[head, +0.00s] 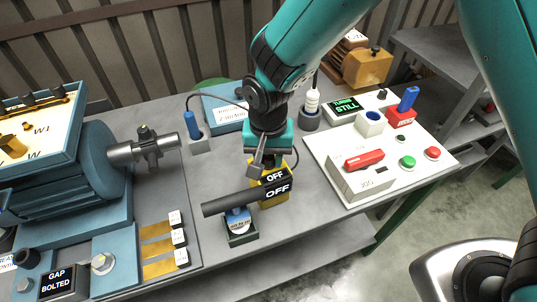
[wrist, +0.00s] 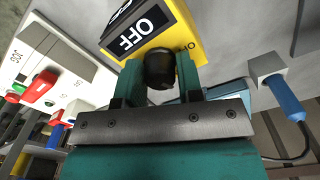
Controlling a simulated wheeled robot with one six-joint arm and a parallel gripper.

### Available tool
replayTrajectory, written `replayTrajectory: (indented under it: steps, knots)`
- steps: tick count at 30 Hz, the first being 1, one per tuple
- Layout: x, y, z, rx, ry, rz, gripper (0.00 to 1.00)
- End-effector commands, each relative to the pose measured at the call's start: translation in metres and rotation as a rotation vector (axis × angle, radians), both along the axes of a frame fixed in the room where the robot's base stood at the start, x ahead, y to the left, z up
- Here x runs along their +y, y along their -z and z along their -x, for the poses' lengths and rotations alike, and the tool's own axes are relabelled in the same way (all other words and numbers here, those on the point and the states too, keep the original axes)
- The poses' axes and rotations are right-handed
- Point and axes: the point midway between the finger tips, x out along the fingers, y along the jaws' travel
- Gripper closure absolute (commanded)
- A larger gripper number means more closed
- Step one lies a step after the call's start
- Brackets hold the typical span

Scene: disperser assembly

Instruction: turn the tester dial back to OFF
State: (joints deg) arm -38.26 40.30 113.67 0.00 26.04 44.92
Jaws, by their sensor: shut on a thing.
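The yellow tester (head: 256,191) stands on the bench in the middle of the head view, below my gripper (head: 266,160). Its dark display panels read OFF in white letters. In the wrist view the yellow tester (wrist: 180,22) is at the top, with an OFF panel. Its black dial (wrist: 160,70) sits between the two fingers of my gripper (wrist: 160,62), which is shut on it. The dial's pointer mark is hidden. In the head view the dial is hidden by my gripper.
A blue motor (head: 75,170) fills the left. A white control panel (head: 325,150) with buttons and a red handle lies right. Blue probe (head: 193,125) stands behind left.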

Motion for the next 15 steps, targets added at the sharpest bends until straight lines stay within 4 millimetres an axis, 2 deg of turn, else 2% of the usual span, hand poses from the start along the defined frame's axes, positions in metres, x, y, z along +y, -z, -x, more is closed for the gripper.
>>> replayTrajectory:
  steps: [8,15]
  knots:
    - [0.0001,-0.0003,-0.0002,0.000,-0.106,0.000,0.90]
    - [0.0001,-0.0003,-0.0003,-0.001,-0.300,0.000,0.90]
